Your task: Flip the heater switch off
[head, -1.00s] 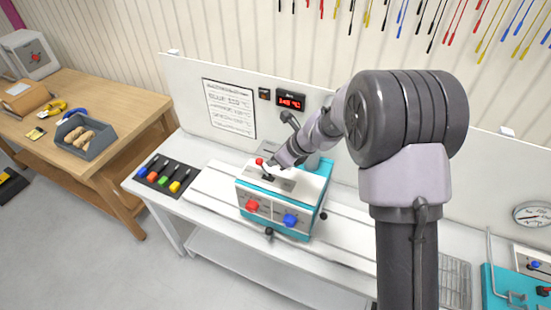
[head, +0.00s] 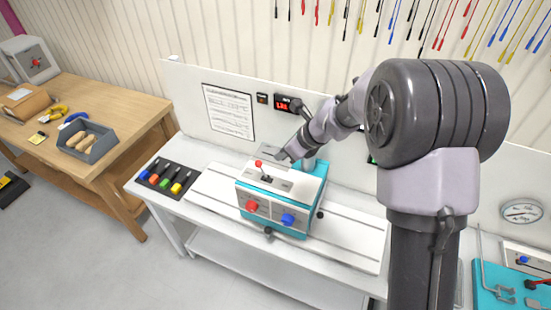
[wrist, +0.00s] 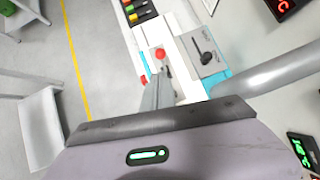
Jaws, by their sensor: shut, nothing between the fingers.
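A white and teal machine (head: 262,205) stands on the bench. I cannot read which one is the heater switch. My gripper (head: 281,156) is shut and empty, just right of the red-tipped lever and apparently apart from it. Its fingers (wrist: 157,94) point toward the machine in the wrist view.
Red (head: 252,206) and blue (head: 288,220) knobs are on the machine's front. A black tray of coloured-handled tools (head: 166,177) lies to the left. A red display (head: 288,104) is on the back panel. The bench right of the machine is mostly clear.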

